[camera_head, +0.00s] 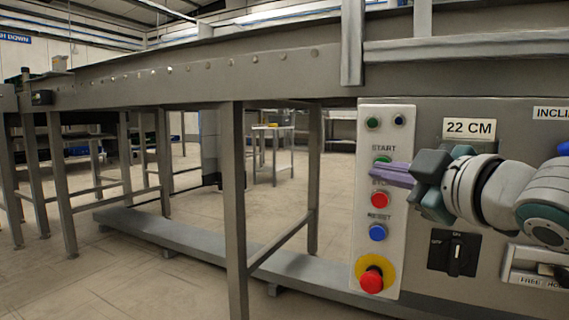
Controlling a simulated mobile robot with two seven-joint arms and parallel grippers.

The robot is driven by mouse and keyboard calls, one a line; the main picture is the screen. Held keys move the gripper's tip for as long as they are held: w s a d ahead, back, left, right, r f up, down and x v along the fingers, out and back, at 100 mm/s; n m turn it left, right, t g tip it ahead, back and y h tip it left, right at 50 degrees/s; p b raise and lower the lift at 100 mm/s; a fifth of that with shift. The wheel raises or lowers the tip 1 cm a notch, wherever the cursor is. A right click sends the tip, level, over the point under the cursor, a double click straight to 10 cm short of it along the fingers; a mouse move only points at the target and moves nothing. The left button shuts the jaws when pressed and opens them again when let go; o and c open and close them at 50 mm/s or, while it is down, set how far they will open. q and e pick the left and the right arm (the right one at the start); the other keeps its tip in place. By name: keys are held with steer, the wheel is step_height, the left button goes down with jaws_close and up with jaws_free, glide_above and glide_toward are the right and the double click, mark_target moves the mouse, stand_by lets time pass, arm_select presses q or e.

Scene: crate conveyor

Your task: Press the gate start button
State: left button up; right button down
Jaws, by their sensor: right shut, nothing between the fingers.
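The gate start button (382,159) is green and sits below the START label on a pale upright control panel (395,268). Only its upper part shows, because my right gripper (376,174) partly covers it. The right gripper comes in from the right, its purple fingers shut and empty. Its fingertips are at the lower edge of the green button in this view. I cannot tell whether they touch it. My left gripper is out of view.
Below are a red stop button (380,199), a blue reset button (377,232) and a red emergency stop (371,280) on yellow. A black rotary switch (456,254) is to the right. The grey conveyor frame (190,75) runs left; open floor lies beneath.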

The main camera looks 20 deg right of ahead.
steer(key=shift+d, duration=0.1)
steer(key=shift+w+d+p, duration=0.25)
steer(key=shift+w+p, duration=0.05)
stand_by(0.4)
